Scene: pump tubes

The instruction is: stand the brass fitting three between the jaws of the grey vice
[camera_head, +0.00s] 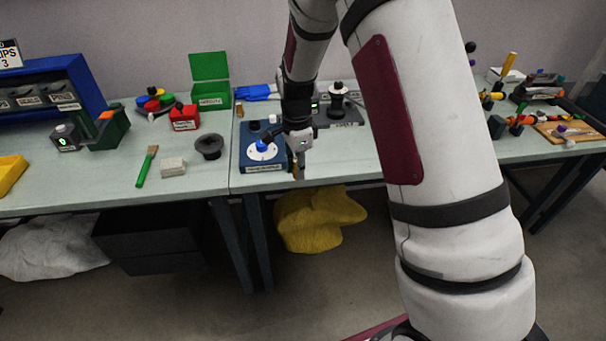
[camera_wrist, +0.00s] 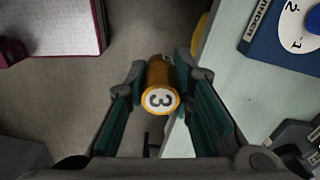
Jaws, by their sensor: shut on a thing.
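The brass fitting three (camera_wrist: 160,100) is a short brass-orange cylinder with a white end face marked 3. My gripper (camera_wrist: 162,72) is shut on it, with a green-padded finger on each side. The numbered end faces the wrist camera. In the head view my gripper (camera_head: 298,170) points down near the table's front edge, with little of the fitting showing. I cannot pick out the grey vice for sure. A dark grey device (camera_wrist: 293,138) shows partly at the right of the wrist view, apart from the fitting, and its jaws cannot be made out.
A blue station (camera_head: 262,165) with a white dial stands just left of my gripper. A grey-based device (camera_head: 345,118) with a black spool stands behind to the right. The front table strip right of my gripper looks clear.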

